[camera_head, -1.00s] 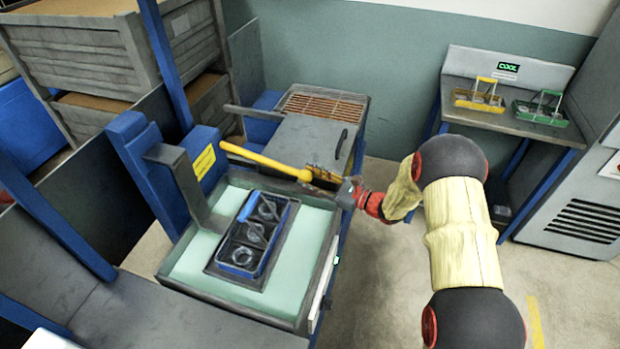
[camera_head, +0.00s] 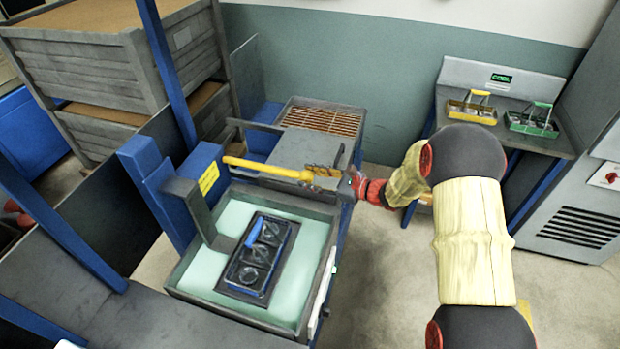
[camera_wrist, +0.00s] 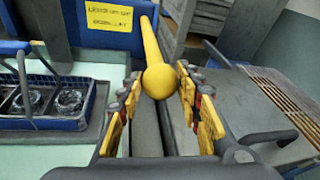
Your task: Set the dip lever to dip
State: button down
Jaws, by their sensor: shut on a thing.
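The yellow dip lever (camera_head: 265,168) lies nearly level, reaching from the blue post (camera_head: 165,190) with a yellow label to my gripper (camera_head: 318,177). In the wrist view the lever (camera_wrist: 150,42) ends in a yellow ball, with the fingers of my gripper (camera_wrist: 160,88) shut on either side of it. A grey L-shaped bracket (camera_head: 200,208) comes down from the post toward a basket (camera_head: 232,285) of several glass-like rings. The basket sits low in the pale green bath of the tank (camera_head: 205,265). How deep it sits I cannot tell.
Behind the lever are a grey lid (camera_head: 300,150) and an orange slatted grate (camera_head: 320,120). A bench (camera_head: 540,137) at the right holds a yellow carrier (camera_head: 470,112) and a green carrier (camera_head: 530,123). A grey cabinet (camera_head: 575,225) stands at far right. Crates (camera_head: 100,60) are at left.

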jog(key=r+h+p, duration=0.1)
jog(key=r+p, duration=0.1)
jog(key=r, duration=0.1)
jog(key=a+r+g+p, duration=0.1)
jog(key=r+p, duration=0.2)
jog(key=r+h+p, duration=0.1)
jog(key=r+p, duration=0.2)
jog(key=r, duration=0.1)
jog(key=shift+w+a+r+h, duration=0.1)
jog(key=shift+w+a+h, duration=0.2)
jog(key=shift+w, duration=0.05)
jog(key=w+a+r+n+g+h+p, duration=0.1)
jog(key=a+r+h+p, duration=0.3)
jog(key=r+p, duration=0.6)
jog(key=w+a+g+p, duration=0.1)
jog(key=p, duration=0.6)
jog(key=shift+w+a+r, duration=0.2)
jog(key=shift+a+r, duration=0.05)
jog(key=shift+a, duration=0.05)
jog(key=shift+w+r, duration=0.1)
jog(key=shift+r, duration=0.05)
jog(key=c, duration=1.6)
grip_release()
jog(key=shift+a, duration=0.15)
jog(key=shift+o, duration=1.8)
jog(key=shift+f, duration=0.2)
